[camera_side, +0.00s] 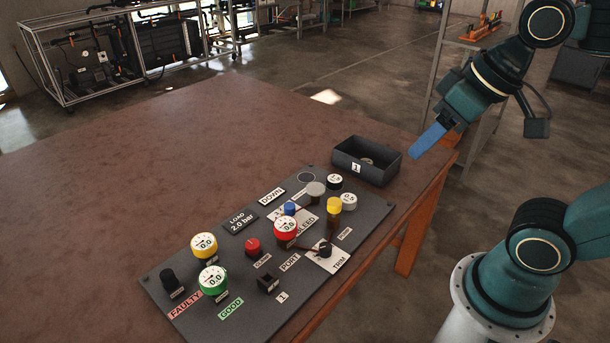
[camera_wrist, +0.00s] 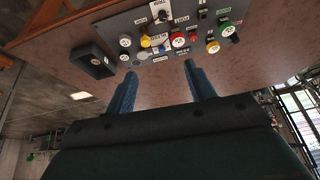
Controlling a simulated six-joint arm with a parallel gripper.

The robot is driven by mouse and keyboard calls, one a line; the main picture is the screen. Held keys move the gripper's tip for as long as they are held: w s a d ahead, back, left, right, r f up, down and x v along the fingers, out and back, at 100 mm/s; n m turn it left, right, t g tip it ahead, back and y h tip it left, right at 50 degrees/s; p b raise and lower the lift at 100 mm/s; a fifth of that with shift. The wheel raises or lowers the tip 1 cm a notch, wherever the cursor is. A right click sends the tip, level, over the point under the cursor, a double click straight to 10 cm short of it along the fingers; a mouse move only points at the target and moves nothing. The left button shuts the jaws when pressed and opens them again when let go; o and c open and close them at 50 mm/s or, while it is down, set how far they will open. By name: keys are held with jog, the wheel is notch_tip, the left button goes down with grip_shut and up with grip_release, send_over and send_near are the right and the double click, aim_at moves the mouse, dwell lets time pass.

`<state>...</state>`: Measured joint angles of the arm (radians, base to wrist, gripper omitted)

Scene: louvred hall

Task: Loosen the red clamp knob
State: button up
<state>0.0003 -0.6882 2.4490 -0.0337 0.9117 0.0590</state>
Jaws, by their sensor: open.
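The red clamp knob (camera_side: 253,245) is a small red cap on the dark grey panel (camera_side: 330,185), between the yellow-ringed gauge and the red-ringed gauge. A small red spot beside the red-ringed gauge in the wrist view seems to be the same knob (camera_wrist: 194,37).
Gauges ringed yellow (camera_side: 204,245), green (camera_side: 212,279) and red (camera_side: 286,229) stand near the knob. A yellow knob (camera_side: 334,205), a black trim knob (camera_side: 325,249) and a blue knob (camera_side: 289,208) are also on the panel. An open dark bin (camera_side: 348,168) stands behind it. The table's left side is clear.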

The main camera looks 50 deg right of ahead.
jog(key=w+a+r+m+g+y, duration=0.1)
jog(key=w+a+r+m+g, duration=0.2)
jog(key=w, duration=0.8)
jog(key=m+g+y, duration=0.2)
jog(key=m+g, duration=0.4)
send_over(252, 244)
jog(key=w+d, duration=0.4)
notch_tip(252, 244, down, 24)
jog(key=shift+w+d+f, duration=0.1)
jog(key=shift+d, duration=0.05)
jog(key=shift+f, duration=0.2)
jog(key=shift+x, duration=6.75)
jog(key=shift+w, duration=0.15)
jog(key=c, duration=1)
